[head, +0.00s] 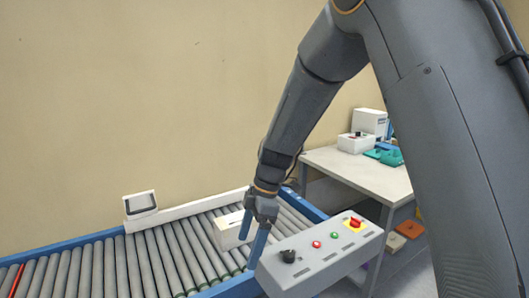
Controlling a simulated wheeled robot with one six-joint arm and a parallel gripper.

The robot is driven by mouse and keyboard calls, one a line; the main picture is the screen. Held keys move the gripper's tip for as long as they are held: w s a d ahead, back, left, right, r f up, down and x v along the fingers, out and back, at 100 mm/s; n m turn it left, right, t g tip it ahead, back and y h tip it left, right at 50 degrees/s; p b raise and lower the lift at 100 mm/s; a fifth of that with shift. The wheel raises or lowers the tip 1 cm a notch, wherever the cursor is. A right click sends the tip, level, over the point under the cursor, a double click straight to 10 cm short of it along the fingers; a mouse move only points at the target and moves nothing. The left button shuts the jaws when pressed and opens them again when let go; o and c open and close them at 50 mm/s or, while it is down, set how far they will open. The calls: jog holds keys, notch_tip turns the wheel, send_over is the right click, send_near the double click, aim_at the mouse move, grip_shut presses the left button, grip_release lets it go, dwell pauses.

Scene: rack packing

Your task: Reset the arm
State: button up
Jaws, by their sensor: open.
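My gripper (252,238) hangs from my arm over the right part of the roller conveyor, with its blue-tipped fingers pointing down. It is open, and nothing shows between its fingers. A white box (229,231) sits on the rollers just left of and partly behind the gripper. Whether a finger touches the box cannot be told from this view.
A roller conveyor (110,268) with blue side rails runs along the wall. A grey control panel (320,262) with knobs and buttons stands close right of the gripper. A white-framed screen (140,203) is at the back rail. A table (350,170) holds equipment at right.

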jog(key=s+d+f+m+t+h+b, duration=0.1)
jog(key=s+d+f+m+b, duration=0.3)
jog(key=s+d+m, duration=0.3)
jog(key=s+d+f+m+t+h+b, duration=0.1)
jog(key=s+d+m, duration=0.6)
jog(key=d+m, duration=0.7)
notch_tip(320, 180, down, 3)
jog(key=d+h+b, duration=0.1)
jog(key=d+b, duration=0.1)
jog(key=b, duration=0.1)
jog(key=shift+s+d, duration=0.25)
jog(key=shift+s, duration=0.15)
jog(key=shift+d+r, duration=0.1)
